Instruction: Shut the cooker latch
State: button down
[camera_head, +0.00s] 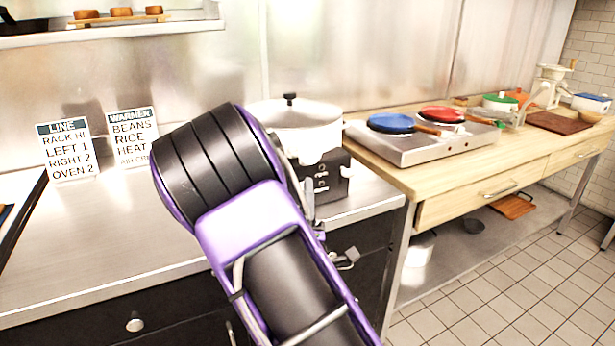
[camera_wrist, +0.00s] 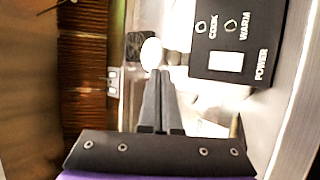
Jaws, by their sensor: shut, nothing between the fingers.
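The cooker (camera_head: 300,118) stands on the steel counter, with a pale round body, a dark knob on top and a black base (camera_head: 331,178). My arm covers its left and front part in the head view. In the wrist view the black control panel (camera_wrist: 240,38) shows sideways at upper right, with COOK, WARM and POWER lettering and a white switch. I cannot clearly make out the latch or its state. My gripper (camera_wrist: 161,74) is shut and empty, its fingertips left of the panel. A white oval (camera_wrist: 151,53) shows just beyond the tips; I cannot tell what it is.
Two signs (camera_head: 64,149) (camera_head: 133,136) stand against the back wall, left of my arm. Right of the cooker, a wooden table (camera_head: 395,170) holds a hot plate (camera_head: 420,146) with a blue pan (camera_head: 391,122) and a red pan (camera_head: 442,114). The counter's left part is mostly clear.

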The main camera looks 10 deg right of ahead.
aim_at(307, 162)
jog(key=shift+x, duration=1.95)
jog(key=shift+p, duration=0.3)
jog(key=shift+r+y+p, duration=0.3)
jog(key=shift+r+p, duration=0.05)
jog(key=shift+p, duration=0.15)
